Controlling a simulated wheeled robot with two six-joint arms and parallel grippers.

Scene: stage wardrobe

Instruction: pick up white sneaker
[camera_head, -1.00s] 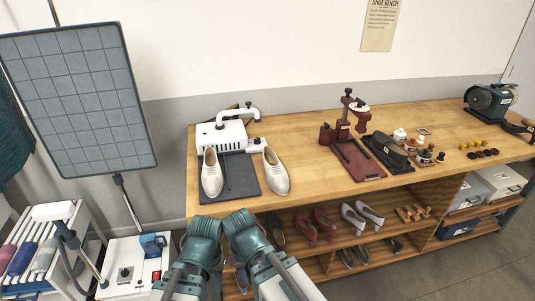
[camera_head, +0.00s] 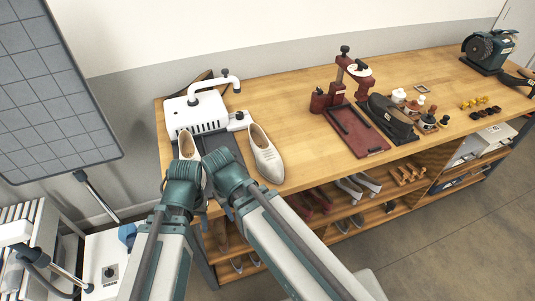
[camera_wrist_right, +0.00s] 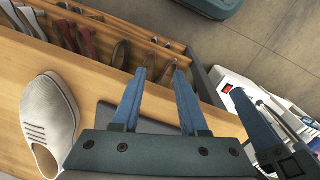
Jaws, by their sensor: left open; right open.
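Two off-white low shoes stand at the left end of the bench, matching the white sneaker. The right-hand white shoe (camera_head: 265,157) is fully visible beside the dark mat (camera_head: 226,142); it also shows, laced, at the left of the right wrist view (camera_wrist_right: 48,115). The left-hand white shoe (camera_head: 187,146) is mostly hidden behind my grippers. My left gripper (camera_head: 181,184) is open, in front of the left-hand shoe; its fingertips are hard to make out. My right gripper (camera_wrist_right: 160,72) is open with nothing between its fingers, at the bench's front edge, apart from the right-hand shoe.
A white machine with a curved arm (camera_head: 197,110) stands behind the shoes. A dark red press (camera_head: 352,128) and a dark shoe form (camera_head: 390,117) stand further right. Bare bench top (camera_head: 302,140) lies between. Shelves with shoes (camera_head: 345,200) are below.

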